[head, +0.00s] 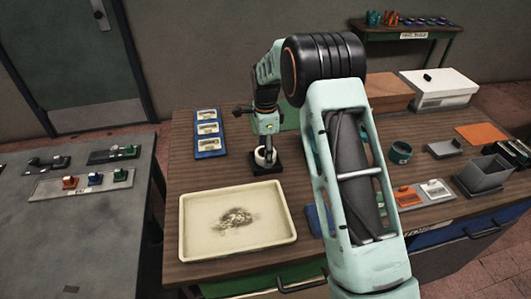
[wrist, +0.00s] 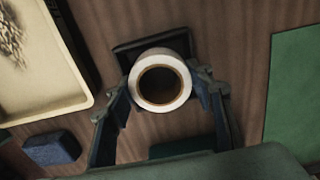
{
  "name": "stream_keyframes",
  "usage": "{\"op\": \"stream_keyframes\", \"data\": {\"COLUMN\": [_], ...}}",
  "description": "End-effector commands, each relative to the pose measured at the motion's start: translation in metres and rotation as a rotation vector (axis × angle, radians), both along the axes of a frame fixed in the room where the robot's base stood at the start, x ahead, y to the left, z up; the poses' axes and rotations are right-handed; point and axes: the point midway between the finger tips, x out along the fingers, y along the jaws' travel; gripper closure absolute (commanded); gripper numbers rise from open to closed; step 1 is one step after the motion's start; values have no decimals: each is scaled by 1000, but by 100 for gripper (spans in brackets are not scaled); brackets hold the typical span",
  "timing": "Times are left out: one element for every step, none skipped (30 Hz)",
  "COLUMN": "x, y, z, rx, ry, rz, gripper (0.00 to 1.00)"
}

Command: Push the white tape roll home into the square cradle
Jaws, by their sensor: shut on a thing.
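The white tape roll (wrist: 136,83) is between the two fingers of my gripper (wrist: 162,88) in the wrist view, its brown core facing the camera. The fingers are shut on its sides. The dark square cradle (wrist: 124,53) shows behind the roll, mostly hidden by the roll and fingers. In the head view my gripper (head: 266,147) points down, with the roll (head: 260,158) at its tip over the cradle (head: 281,168). I cannot tell whether the roll is fully seated in the cradle.
A cream tray (head: 190,240) with dark debris lies in front of the cradle. A blue panel (head: 208,154) with several labels is to its left. A green mat (wrist: 292,90) and a blue block (wrist: 50,148) are nearby. A teal roll (head: 400,152) and grey bin (head: 484,173) stand to the right.

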Motion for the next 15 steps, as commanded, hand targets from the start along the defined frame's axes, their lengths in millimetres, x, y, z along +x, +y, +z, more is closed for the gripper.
{"op": "stream_keyframes", "data": {"x": [-4, -4, -4, -4, -4, -4, -4, -4, -4, -4, -4, -4, -4, -3, -3], "y": [-2, -2, -2, -2, -2, -2, -2, -2, -2, -2, -2, -2, -2, -2, -2], "z": [-6, -6, -6, -6, -7, -7, -7, -7, -7, -7, -7, -6, -6, -6, -5], "rx": [-4, -4, -5, -5, -5, -5, -5, -5, -5, -5, -4, -4, -3, -3, -3], "ry": [11, 11, 12, 12, 12, 13, 13, 13, 13, 13, 14, 13, 12, 11, 10], "rz": [0, -1, -1, 0, 0, 0, 0, 0, 0, 0, -1, -1, 0, 0, 0], "gripper": [76, 76, 76, 76, 76, 48, 45, 42, 37, 34, 31, 31, 31, 31, 31]}}
